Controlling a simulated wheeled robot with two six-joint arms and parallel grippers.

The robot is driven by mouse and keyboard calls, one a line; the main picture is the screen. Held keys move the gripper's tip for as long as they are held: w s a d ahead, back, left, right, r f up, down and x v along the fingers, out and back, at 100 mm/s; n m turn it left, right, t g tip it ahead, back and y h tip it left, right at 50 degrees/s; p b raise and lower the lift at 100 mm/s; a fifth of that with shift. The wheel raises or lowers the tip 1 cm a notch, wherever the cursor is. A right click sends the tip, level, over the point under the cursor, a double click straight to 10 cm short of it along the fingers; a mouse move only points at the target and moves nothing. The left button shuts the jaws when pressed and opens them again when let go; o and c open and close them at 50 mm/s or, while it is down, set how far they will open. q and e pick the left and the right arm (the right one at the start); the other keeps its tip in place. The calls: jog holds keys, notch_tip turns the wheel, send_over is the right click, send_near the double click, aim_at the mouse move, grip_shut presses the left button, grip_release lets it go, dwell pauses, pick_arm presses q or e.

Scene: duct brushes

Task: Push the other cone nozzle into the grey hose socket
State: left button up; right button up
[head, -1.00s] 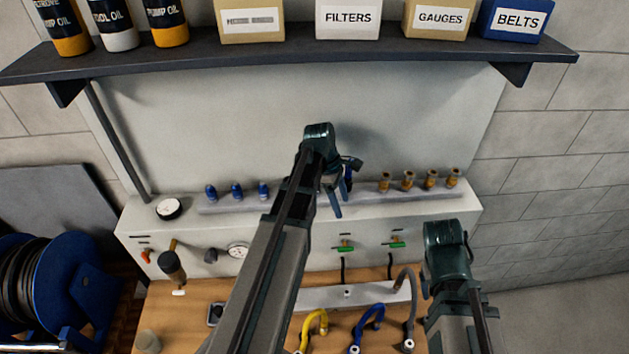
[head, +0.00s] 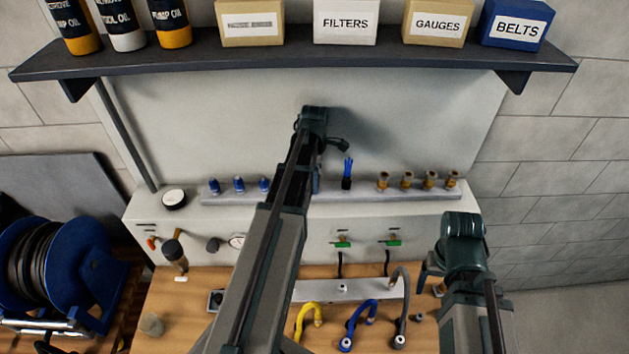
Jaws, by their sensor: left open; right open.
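The grey hose (head: 405,300) arches up from the bench strip, and its open end, the grey socket (head: 399,342), points toward me at the bottom. Several blue fittings (head: 239,184) stand at the left of the wall ledge and several brass fittings (head: 407,180) at its right; I cannot tell which kind is the cone nozzle. A bright blue pronged piece with a dark base (head: 347,172) stands between them. My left gripper (head: 317,183) is open just left of this piece, mostly hidden by its arm. My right gripper (head: 431,278) is open, right of the grey hose, its fingers partly hidden.
A yellow hose (head: 312,314) and a blue hose (head: 358,320) stand left of the grey one. A small grey piece (head: 417,317) lies beside the grey hose. The shelf (head: 300,60) with boxes and bottles overhangs the panel. A blue reel (head: 70,265) stands at left.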

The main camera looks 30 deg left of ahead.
pick_arm(q)
jog(key=shift+f, duration=0.1)
notch_tip(320, 180, down, 3)
jog(key=b, duration=0.2)
jog(key=shift+r+b, duration=0.2)
jog(key=shift+b, duration=0.15)
jog(key=shift+r, duration=0.1)
jog(key=shift+c, duration=0.3)
dwell(0.4)
grip_shut()
dwell(0.4)
